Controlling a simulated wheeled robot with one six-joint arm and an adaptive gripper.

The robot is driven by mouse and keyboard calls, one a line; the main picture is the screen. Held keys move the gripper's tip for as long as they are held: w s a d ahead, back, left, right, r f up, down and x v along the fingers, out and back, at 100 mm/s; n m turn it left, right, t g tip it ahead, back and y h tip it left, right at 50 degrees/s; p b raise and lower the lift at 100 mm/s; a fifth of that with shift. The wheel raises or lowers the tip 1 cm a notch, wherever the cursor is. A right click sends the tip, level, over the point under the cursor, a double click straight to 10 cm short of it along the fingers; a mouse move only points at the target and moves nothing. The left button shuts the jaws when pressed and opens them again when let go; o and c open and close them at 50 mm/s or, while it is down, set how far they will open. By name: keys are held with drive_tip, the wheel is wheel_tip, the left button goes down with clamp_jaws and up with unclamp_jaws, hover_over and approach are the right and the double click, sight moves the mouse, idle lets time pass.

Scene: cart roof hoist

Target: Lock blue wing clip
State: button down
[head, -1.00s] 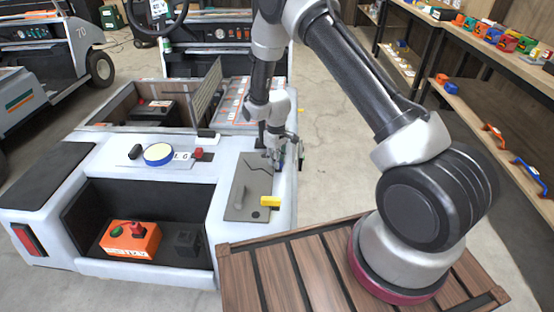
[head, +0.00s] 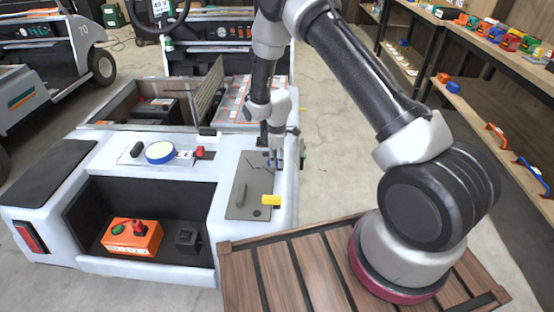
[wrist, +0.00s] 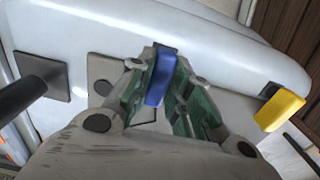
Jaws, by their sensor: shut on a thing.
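The blue wing clip (wrist: 160,78) shows in the wrist view, standing between the two fingers of my gripper (wrist: 158,98). The fingers are shut on it at the edge of the white cart body. In the head view my gripper (head: 275,160) points down at the right side of the cart, by the grey panel (head: 238,204). The clip is mostly hidden by the fingers there; only a little blue shows. A yellow clip (head: 270,201) sits near the front end of the grey panel and also shows in the wrist view (wrist: 279,110), clear of my fingers.
The white cart (head: 190,232) has an open bay with an orange box (head: 133,238). A raised panel (head: 207,92) stands behind. Shelves (head: 500,50) line the right; floor between is clear.

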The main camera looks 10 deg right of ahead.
idle(0.4)
drive_tip(key=c, duration=1.3)
unclamp_jaws()
drive_tip(key=shift+r, duration=0.1)
wheel_tip(320, 180, up, 12)
drive_tip(key=shift+f, duration=0.1)
